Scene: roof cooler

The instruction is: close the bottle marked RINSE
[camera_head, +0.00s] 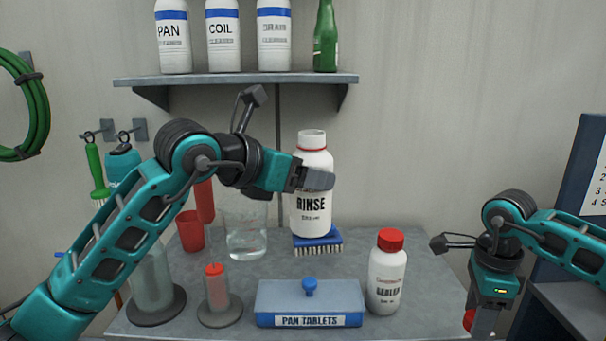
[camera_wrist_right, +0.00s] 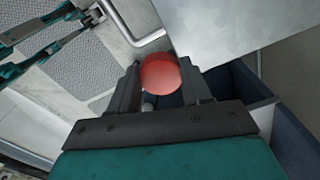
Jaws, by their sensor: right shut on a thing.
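The white RINSE bottle (camera_head: 311,215) is upright above the back of the table. Its white neck shows at the top with no red cap on it. My left gripper (camera_head: 318,180) is at the bottle's upper body, with a grey finger across its front; the other finger is hidden, so its grip cannot be told. My right gripper (camera_head: 482,322) is low at the table's right edge, pointing down and shut on a red cap (camera_head: 469,320). The cap also shows between its fingers in the right wrist view (camera_wrist_right: 160,72).
A blue brush (camera_head: 318,243) is directly below the bottle. A white bottle with a red lid (camera_head: 387,275), a blue PAN TABLETS box (camera_head: 310,296), a beaker (camera_head: 246,240) and a red cup (camera_head: 190,232) stand on the table (camera_head: 423,290). A shelf (camera_head: 235,79) with bottles hangs above.

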